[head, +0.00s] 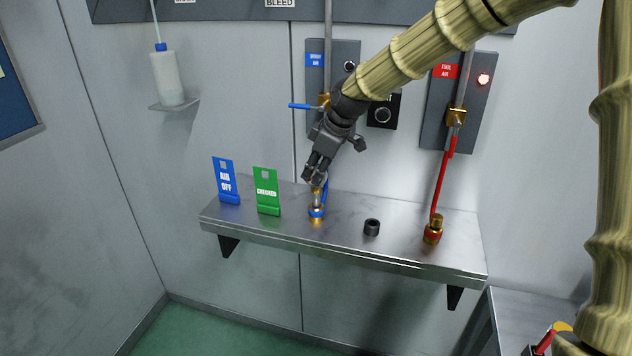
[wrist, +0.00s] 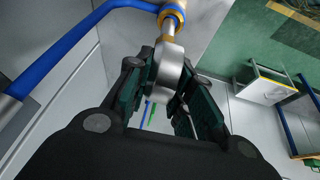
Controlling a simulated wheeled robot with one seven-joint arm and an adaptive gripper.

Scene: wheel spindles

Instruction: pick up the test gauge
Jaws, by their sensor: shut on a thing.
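The test gauge (wrist: 166,68) shows in the wrist view as a silver round body seen edge-on, with its face hidden. I cannot tell whether the stem is seated in the coupling. In the head view the coupling (head: 317,212) stands on the steel shelf, directly below my gripper. My gripper (head: 315,181) points down and is shut on the gauge; in the wrist view its fingers (wrist: 165,85) lie on both sides of the silver body.
The steel shelf (head: 285,226) also holds a blue sign (head: 226,184), a green sign (head: 267,192), a black ring (head: 372,228) and a red-ringed coupling (head: 433,232) on a red hose (head: 441,180). A blue valve handle (head: 300,106) juts out left of my wrist. The shelf's front edge is clear.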

